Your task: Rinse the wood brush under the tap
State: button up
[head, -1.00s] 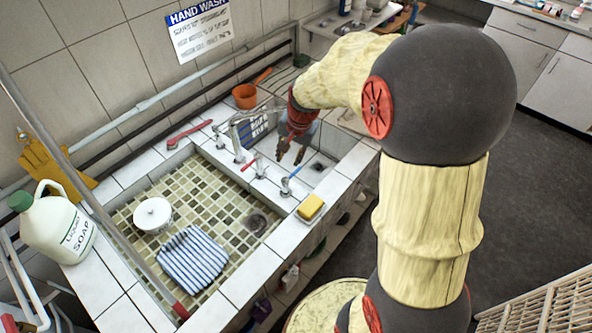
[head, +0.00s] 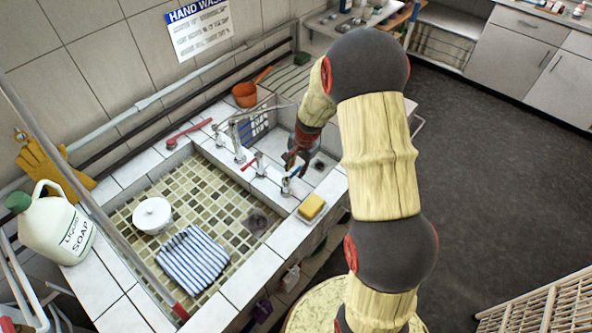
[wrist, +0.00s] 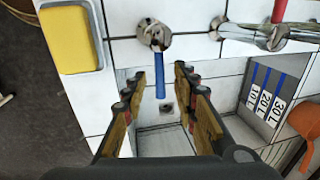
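My gripper (head: 296,160) is open beside the small tap with a blue lever (head: 291,175), at the near edge of the right basin. In the wrist view my two fingers (wrist: 165,92) stand apart, with the tip of the blue lever (wrist: 158,75) showing in the gap between them; contact cannot be told. A second tap with a red lever (head: 249,165) stands to its left. The metal spout (head: 238,140) is behind them; no running water shows. A red-handled brush-like item (head: 189,132) lies on the back ledge. I cannot identify a wood brush.
A yellow sponge (head: 311,206) lies on the tiled rim near the taps. An orange saucepan (head: 245,95) and soap jug (head: 52,225) stand on the ledges.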

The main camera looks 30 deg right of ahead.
jog(key=shift+f, duration=0.25)
jog(key=shift+c, duration=0.6)
grip_shut()
